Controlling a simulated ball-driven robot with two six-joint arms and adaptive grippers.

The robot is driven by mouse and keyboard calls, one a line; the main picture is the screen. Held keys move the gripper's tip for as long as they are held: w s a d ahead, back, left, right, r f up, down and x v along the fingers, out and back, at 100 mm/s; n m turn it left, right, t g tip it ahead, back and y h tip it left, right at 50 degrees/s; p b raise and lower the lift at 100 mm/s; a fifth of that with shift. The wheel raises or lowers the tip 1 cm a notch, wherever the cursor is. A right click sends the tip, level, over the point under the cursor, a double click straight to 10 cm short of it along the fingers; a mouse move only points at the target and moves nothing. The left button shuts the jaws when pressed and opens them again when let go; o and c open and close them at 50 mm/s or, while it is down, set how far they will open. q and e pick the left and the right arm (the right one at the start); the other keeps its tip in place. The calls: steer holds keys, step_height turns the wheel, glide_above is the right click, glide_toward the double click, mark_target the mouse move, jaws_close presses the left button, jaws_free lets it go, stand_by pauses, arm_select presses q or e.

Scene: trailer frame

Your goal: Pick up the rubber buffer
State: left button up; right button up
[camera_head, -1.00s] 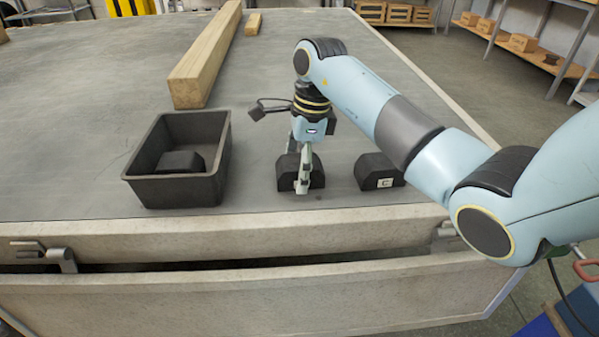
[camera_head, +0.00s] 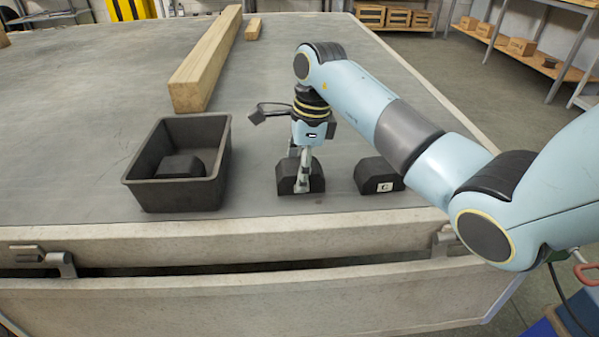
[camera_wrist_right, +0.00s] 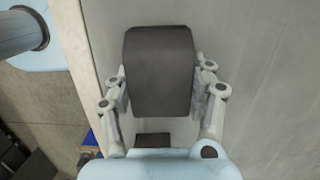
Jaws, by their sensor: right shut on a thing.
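A black rubber buffer (camera_head: 287,178) with a sloped top stands on the grey trailer bed near its front edge. My right gripper (camera_head: 302,186) comes down over it and is shut on it. In the right wrist view the buffer (camera_wrist_right: 160,70) sits between the two fingers of the gripper (camera_wrist_right: 160,95). A second black buffer (camera_head: 372,172) with a white label marked C stands to the right of it. A third black buffer (camera_head: 181,164) lies inside a black open bin (camera_head: 142,182) on the left. My left gripper is not in view.
A long wooden beam (camera_head: 207,60) lies behind the bin, with a small wood block (camera_head: 253,27) farther back. The bed behind the gripper is mostly clear.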

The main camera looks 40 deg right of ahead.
mark_target(297, 165)
steer(key=shift+r, duration=0.7)
step_height(297, 165, up, 3)
steer(key=shift+w+r+p, duration=0.1)
steer(key=shift+p, duration=0.25)
steer(key=s+d+r+p, duration=0.1)
steer(key=s+d+r, duration=0.5)
steer(key=s+d, duration=0.2)
steer(key=shift+s+r, duration=0.2)
steer(key=shift+s, duration=0.05)
steer(key=w+a+f, duration=0.4)
steer(key=w+a, duration=0.1)
steer(key=w+a+f+b, duration=0.1)
steer(key=w+a+f, duration=0.2)
steer(key=shift+w, duration=0.15)
steer(key=shift+f, duration=1.85)
